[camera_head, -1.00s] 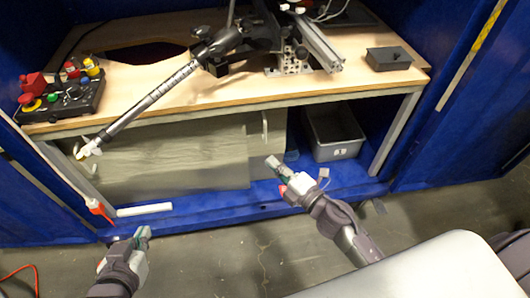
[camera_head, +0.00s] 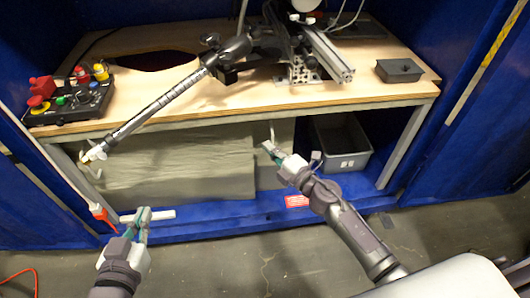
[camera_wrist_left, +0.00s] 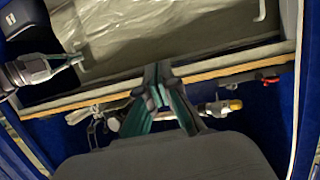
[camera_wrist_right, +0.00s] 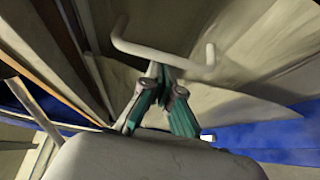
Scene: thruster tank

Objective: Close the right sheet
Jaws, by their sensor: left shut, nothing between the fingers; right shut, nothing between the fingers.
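Under the table, a large grey-green sheet (camera_head: 175,165) covers the left and middle of the opening. A narrower pale sheet section (camera_head: 274,172) shows to its right, with a white handle (camera_head: 271,131) near its top. My right gripper (camera_head: 267,148) is shut and empty just below that handle. In the right wrist view the white bar handle (camera_wrist_right: 160,55) passes at the fingertips (camera_wrist_right: 165,75); I cannot tell if they touch. My left gripper (camera_head: 142,214) is shut and empty, low in front of the opening's lower left. The left wrist view also shows the sheet (camera_wrist_left: 160,30).
A grey bin (camera_head: 340,160) stands in the uncovered right part under the table (camera_head: 160,100). A white bar (camera_head: 160,215) lies on the blue ledge (camera_head: 235,215) beside my left gripper. A control box (camera_head: 70,100) and a dark box (camera_head: 398,70) sit on top.

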